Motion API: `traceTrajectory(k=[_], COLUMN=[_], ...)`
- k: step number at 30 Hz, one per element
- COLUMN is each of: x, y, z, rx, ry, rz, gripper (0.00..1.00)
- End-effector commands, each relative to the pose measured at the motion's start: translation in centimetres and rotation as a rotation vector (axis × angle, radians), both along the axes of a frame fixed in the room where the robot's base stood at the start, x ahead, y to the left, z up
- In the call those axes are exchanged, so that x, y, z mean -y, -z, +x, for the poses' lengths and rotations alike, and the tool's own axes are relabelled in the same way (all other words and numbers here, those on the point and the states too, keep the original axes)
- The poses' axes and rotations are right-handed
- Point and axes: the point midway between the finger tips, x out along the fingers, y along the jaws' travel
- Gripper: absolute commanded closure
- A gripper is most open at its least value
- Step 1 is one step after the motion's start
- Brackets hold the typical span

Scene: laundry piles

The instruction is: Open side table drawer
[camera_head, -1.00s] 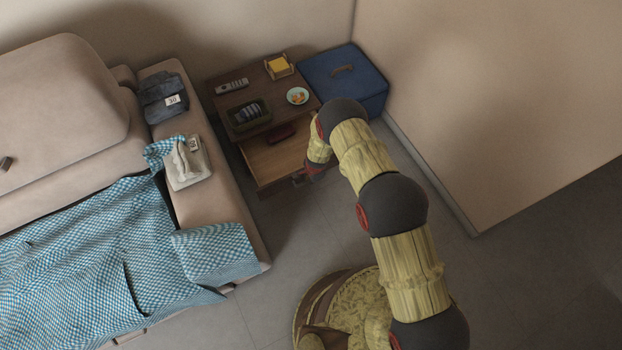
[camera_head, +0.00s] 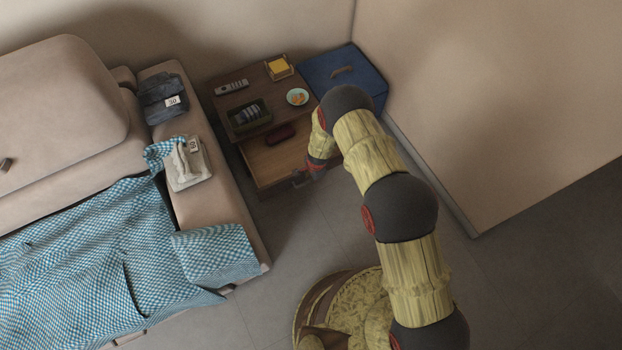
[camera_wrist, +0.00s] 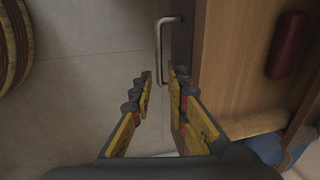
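The side table (camera_head: 224,104) stands beside the sofa, and its drawer (camera_head: 262,168) is pulled out, showing the wooden inside. A dark red case (camera_head: 281,134) lies in the drawer; it also shows in the wrist view (camera_wrist: 288,45). The metal bar handle (camera_wrist: 162,50) on the drawer front is in the wrist view, ahead of my gripper. In the head view my gripper (camera_head: 301,178) is at the drawer's front edge, partly hidden by my arm.
A remote (camera_head: 231,87), a dark tray (camera_head: 236,124), a small plate (camera_head: 298,97) and a yellow-topped holder (camera_head: 279,67) are on the table. A blue box (camera_head: 368,82) stands right, by the wall.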

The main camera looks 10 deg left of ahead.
Motion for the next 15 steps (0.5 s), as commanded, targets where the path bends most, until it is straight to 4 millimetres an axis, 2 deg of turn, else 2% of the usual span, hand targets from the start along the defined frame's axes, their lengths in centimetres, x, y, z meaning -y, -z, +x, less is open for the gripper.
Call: traceTrajectory(k=[3, 9, 15], x=[0.2, 0.6, 0.8], y=[-2.4, -5.4, -6.8], z=[-0.2, -0.7, -1.0], rx=[0.002, 0.001, 0.000], ry=[0.000, 0.001, 0.000], rz=[0.001, 0.001, 0.000], gripper=[0.84, 0.84, 0.84])
